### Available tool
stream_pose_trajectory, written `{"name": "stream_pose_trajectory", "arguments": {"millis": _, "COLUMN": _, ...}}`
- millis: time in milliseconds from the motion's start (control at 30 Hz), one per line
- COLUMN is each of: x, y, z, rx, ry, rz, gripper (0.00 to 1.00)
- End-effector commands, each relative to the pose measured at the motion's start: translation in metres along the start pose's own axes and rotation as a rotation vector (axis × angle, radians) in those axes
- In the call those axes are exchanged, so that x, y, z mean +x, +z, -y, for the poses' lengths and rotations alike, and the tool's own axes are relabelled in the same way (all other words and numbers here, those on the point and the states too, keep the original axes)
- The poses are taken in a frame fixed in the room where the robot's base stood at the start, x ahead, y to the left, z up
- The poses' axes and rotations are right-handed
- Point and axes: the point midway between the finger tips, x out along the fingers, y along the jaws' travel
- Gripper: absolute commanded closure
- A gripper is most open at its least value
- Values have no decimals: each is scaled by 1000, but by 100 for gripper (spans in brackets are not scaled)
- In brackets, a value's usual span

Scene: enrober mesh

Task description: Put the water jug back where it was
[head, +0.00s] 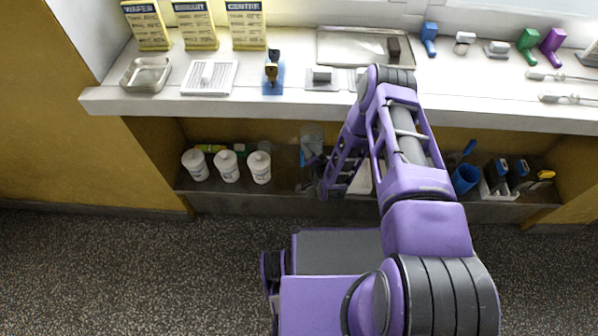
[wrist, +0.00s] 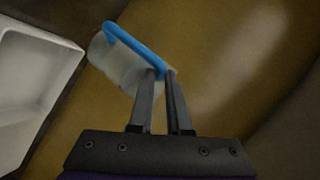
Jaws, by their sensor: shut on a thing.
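The water jug (wrist: 122,70) is translucent with a blue handle (wrist: 135,44). In the wrist view my gripper (wrist: 164,78) is shut on the handle, with the jug body beyond the fingertips and to the left. In the head view the jug (head: 312,134) shows at the lower shelf (head: 225,190), under the counter and left of my forearm. It looks tilted in the wrist view. I cannot tell whether its base touches the shelf. My wrist and arm hide part of the space beside it in the head view.
Several white tubs (head: 227,167) stand on the shelf left of the jug. A white bin (wrist: 28,85) is close on the left in the wrist view. A blue cup (head: 465,179) and a white caddy (head: 497,187) stand at right. The counter's front edge (head: 230,112) overhangs the shelf.

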Motion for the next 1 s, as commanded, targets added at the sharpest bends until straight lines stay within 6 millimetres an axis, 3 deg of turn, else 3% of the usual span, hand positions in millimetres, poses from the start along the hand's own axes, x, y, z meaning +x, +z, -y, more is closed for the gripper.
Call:
{"name": "stream_pose_trajectory", "arguments": {"millis": 33, "x": 4, "y": 18, "z": 9, "rx": -4, "ry": -10, "rz": 8, "gripper": 100}}
{"name": "stream_pose_trajectory", "arguments": {"millis": 100, "x": 7, "y": 36, "z": 16, "rx": -8, "ry": -13, "rz": 14, "gripper": 100}}
{"name": "stream_pose_trajectory", "arguments": {"millis": 267, "x": 12, "y": 58, "z": 20, "rx": -12, "ry": -14, "rz": 18, "gripper": 100}}
{"name": "stream_pose_trajectory", "arguments": {"millis": 500, "x": 30, "y": 78, "z": -15, "rx": -13, "ry": -14, "rz": 18, "gripper": 100}}
{"name": "stream_pose_trajectory", "arguments": {"millis": 1000, "x": 50, "y": 97, "z": -56, "rx": -12, "ry": -15, "rz": 17, "gripper": 100}}
